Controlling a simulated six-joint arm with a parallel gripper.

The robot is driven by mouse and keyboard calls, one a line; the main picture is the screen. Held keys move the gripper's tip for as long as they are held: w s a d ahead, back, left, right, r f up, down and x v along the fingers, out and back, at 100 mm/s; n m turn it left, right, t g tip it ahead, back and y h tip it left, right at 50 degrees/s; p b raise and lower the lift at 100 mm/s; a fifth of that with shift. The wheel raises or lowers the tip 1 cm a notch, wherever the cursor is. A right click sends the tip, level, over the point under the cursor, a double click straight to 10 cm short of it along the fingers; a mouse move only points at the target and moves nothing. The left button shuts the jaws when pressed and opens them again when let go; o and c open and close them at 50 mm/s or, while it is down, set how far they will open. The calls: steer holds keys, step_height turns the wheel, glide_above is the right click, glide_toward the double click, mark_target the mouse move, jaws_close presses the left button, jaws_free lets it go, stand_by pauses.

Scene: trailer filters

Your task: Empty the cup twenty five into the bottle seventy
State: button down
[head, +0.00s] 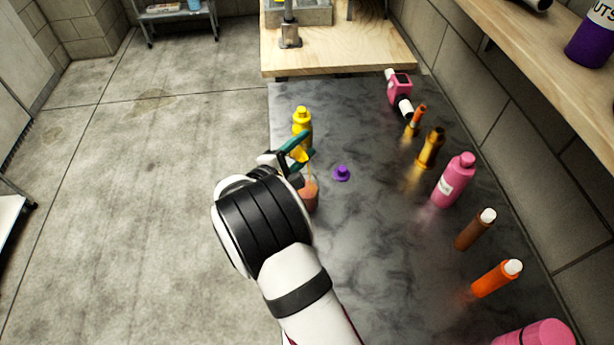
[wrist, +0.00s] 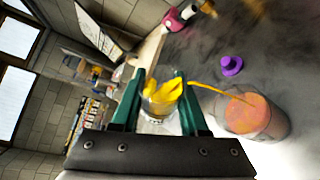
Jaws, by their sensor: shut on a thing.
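My gripper (wrist: 158,98) is shut on a small clear cup (wrist: 157,109) with yellow liquid in it. The cup is tilted, and a thin yellow stream runs from it to the right in the wrist view. The stream reaches the open top of a see-through bottle (wrist: 262,118) with orange-pink contents. In the head view the bottle (head: 309,196) stands on the dark table, just below my gripper (head: 296,152), partly hidden by my arm. The cup (head: 300,155) is above the bottle, apart from it. I cannot read a number on either.
A purple stopper (head: 342,174) lies right of the bottle. A yellow bottle (head: 302,119) stands close behind my gripper. Pink (head: 453,182), brown (head: 474,232) and orange (head: 494,280) bottles line the table's right side. The table's middle is clear.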

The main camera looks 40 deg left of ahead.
steer(key=shift+f, duration=0.15)
stand_by(0.4)
steer(key=shift+s+d+r+m+t+y+p, duration=0.1)
steer(key=shift+r+m+t+y+p, duration=0.15)
steer(key=shift+m+p, duration=0.4)
steer(key=shift+w+d+r+m+t+y+p, duration=0.15)
steer(key=shift+r+m+t+p, duration=0.2)
steer(key=shift+m, duration=0.55)
steer(key=shift+s+d+r+m+t+y+p, duration=0.1)
steer(key=shift+s+r+m+t+y+p, duration=0.15)
steer(key=shift+m+p, duration=0.4)
stand_by(4.6)
steer(key=shift+w+f+m+t, duration=0.1)
steer(key=shift+f+m+t, duration=0.15)
steer(key=shift+m, duration=0.15)
